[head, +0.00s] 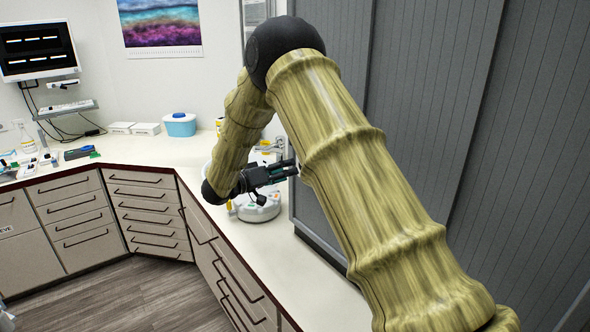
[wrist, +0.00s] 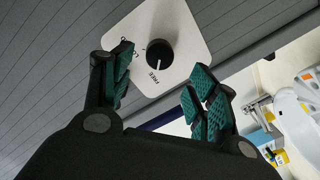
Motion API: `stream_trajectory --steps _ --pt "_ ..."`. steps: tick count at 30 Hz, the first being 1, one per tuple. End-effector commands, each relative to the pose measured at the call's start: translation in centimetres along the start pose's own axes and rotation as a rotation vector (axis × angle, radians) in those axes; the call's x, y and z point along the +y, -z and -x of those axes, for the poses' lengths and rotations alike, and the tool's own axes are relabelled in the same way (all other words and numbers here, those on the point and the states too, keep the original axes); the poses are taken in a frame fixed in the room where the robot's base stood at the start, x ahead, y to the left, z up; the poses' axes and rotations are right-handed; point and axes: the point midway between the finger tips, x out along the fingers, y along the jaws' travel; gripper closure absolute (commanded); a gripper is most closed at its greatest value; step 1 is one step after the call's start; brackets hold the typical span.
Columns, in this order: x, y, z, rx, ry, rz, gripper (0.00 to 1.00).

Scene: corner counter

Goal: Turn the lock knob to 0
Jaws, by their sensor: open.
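The lock knob (wrist: 160,53) is a round black dial on a white plate (wrist: 182,22) fixed to a grey ribbed panel. The word FREE shows beside the knob, and another label, partly covered by a finger, is to its left. I cannot tell clearly where the knob points. My gripper (wrist: 163,72) is open, its teal-padded fingers on either side of the knob in the picture, with nothing held. Contact with the knob does not show. In the head view my gripper (head: 282,171) faces the grey panel's edge; the knob is not visible there.
The grey panel (head: 330,190) stands to the right of the counter (head: 295,265). A round white device (head: 258,208) sits on the counter below my gripper. A blue-and-white box (head: 180,125) stands farther back. The counter's front stretch is clear.

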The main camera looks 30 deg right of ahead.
Motion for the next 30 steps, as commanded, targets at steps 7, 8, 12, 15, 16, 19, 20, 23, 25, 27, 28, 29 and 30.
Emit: stream_trajectory --steps 7,8,12,15,16,19,20,23,25,27,28,29,30 --pt "0.0 0.0 4.0 0.001 -0.001 0.0 0.41" --pt "0.0 0.0 4.3 0.0 -0.001 0.0 0.41" --pt "0.0 0.0 5.4 0.0 0.0 0.0 0.41" --pt "0.0 0.0 5.7 0.0 0.0 0.0 0.41" --pt "0.0 0.0 5.8 0.0 0.0 0.0 0.41" --pt "0.0 0.0 5.8 0.0 -0.001 0.0 0.41" --pt "0.0 0.0 5.8 0.0 -0.001 0.0 0.41" --pt "0.0 0.0 5.8 0.0 -0.001 0.0 0.41" --pt "0.0 0.0 5.8 0.0 -0.001 0.0 0.41" --pt "0.0 0.0 5.8 0.0 -0.001 0.0 0.41" --pt "0.0 0.0 5.7 0.0 -0.001 0.0 0.41" --pt "0.0 0.0 5.7 0.0 -0.001 0.0 0.41" --pt "-0.1 0.0 5.7 0.0 0.0 0.0 0.41"
